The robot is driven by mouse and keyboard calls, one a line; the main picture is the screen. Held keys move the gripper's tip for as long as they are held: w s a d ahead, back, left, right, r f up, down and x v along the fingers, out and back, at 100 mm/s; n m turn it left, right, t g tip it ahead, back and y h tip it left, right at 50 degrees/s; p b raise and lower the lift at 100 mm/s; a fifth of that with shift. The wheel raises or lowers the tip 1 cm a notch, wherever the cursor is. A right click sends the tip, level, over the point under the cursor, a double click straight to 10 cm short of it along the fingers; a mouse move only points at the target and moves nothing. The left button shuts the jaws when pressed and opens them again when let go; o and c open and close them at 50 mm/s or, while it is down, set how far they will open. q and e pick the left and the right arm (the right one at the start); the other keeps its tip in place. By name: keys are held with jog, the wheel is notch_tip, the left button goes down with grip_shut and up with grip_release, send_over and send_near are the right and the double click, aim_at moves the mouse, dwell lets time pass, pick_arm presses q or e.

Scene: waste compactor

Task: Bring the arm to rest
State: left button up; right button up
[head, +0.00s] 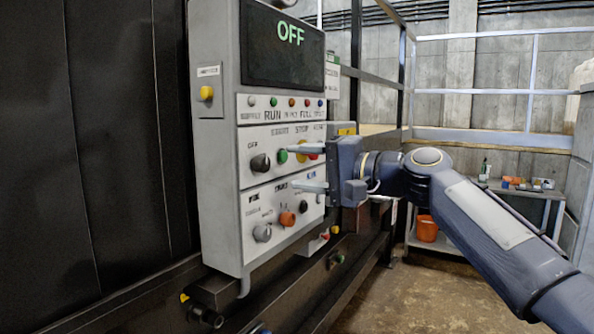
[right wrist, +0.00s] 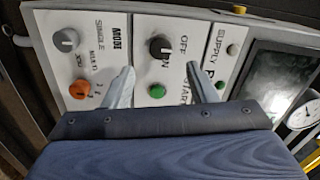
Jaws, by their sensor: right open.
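My right gripper (head: 299,168) is open, its two pale fingers apart and pointing left at the control panel (head: 229,180). The upper finger is near the green button (head: 282,156); the lower is between the two rows of controls. I cannot tell whether either fingertip touches the panel. In the right wrist view the open fingers (right wrist: 158,88) stand either side of a green button (right wrist: 157,91) and the black knob (right wrist: 160,48). Nothing is held between them. The panel's screen (head: 283,45) reads OFF. My right arm (head: 490,220) reaches in from the lower right. My left gripper is not in view.
The grey panel box stands against a dark machine wall (head: 110,120) on the left. An orange knob (head: 287,218) and a yellow button (head: 206,93) project from it. At the back right are a shelf table (head: 545,192) and an orange bucket (head: 426,229). Floor between is clear.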

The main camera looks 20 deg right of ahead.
jog(key=s+f+n+g+h+p, duration=0.2)
jog(key=s+f+n+g+h, duration=0.1)
jog(key=s+f, duration=1.1)
jog(key=s+a+f+n+g+h+p, duration=0.1)
jog(key=s+f+n+g+h+p, duration=0.2)
jog(key=s+f, duration=1.2)
notch_tip(320, 180, down, 6)
jog(key=shift+s+a+r+g+h, duration=0.15)
jog(key=shift+s+a+g+h, duration=0.25)
jog(key=shift+g, duration=0.5)
jog(key=shift+d+f+n, duration=0.15)
jog(key=shift+f+n, duration=0.05)
jog(key=shift+n, duration=0.1)
jog(key=shift+c, duration=0.4)
